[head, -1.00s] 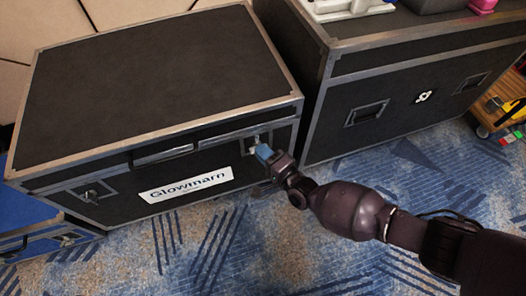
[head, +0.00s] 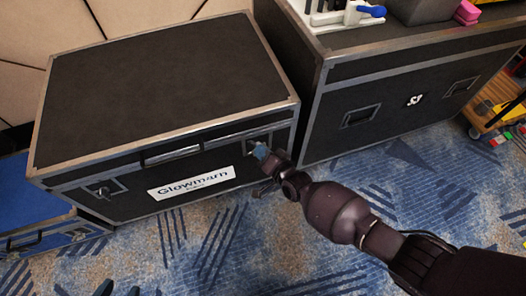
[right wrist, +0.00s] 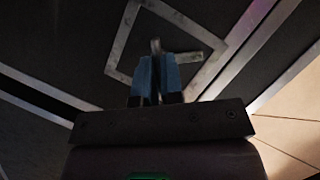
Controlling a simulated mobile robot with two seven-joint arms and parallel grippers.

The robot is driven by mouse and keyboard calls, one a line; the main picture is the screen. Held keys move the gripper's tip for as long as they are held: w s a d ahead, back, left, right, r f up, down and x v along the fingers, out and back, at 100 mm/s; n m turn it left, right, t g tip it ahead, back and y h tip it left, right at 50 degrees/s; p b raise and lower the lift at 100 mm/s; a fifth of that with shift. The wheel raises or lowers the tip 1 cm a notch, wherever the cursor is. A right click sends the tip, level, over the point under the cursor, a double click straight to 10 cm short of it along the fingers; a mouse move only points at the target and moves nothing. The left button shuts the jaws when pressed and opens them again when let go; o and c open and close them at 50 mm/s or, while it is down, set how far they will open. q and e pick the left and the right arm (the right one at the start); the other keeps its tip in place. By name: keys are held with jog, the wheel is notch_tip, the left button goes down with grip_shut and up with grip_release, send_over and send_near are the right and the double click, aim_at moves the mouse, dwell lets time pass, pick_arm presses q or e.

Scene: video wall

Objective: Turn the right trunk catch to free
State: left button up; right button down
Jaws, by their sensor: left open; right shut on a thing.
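The black trunk (head: 165,85) with metal edges and a "Glowmarn" label stands at the left in the head view. Its right catch (right wrist: 184,57) sits in a square metal recess in the right wrist view; in the head view my gripper mostly hides it. My right gripper (head: 259,151) is at the catch, its blue fingers (right wrist: 155,78) shut on the catch's upright tab. The left catch (head: 103,192) shows in its own recess, untouched. My left gripper (head: 118,290) is open; only its dark tips show at the bottom edge, apart from the trunk.
A second black case (head: 400,100) stands close on the right, with tools on top. A blue case (head: 40,215) is at the left. A wooden cart (head: 495,105) is at the far right. The carpet (head: 230,240) in front is clear.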

pick_arm(q)
jog(key=shift+s+a+r+g+p, duration=0.15)
jog(key=shift+r+g+p, duration=0.3)
jog(key=shift+p, duration=1.2)
pick_arm(e)
jog(key=shift+s+a+r+n+t+h, duration=0.1)
jog(key=shift+a+n+t+h, duration=0.05)
jog(key=shift+n+h, duration=1.35)
jog(key=shift+a+n+t+h, duration=0.15)
jog(key=shift+n+h, duration=0.75)
jog(key=shift+n, duration=1.1)
pick_arm(q)
jog(key=shift+f, duration=0.1)
pick_arm(e)
jog(key=shift+d, duration=0.1)
pick_arm(q)
jog(key=shift+s, duration=0.2)
pick_arm(e)
jog(key=c, duration=1.3)
grip_release()
jog(key=shift+o, duration=0.2)
jog(key=shift+r, duration=0.1)
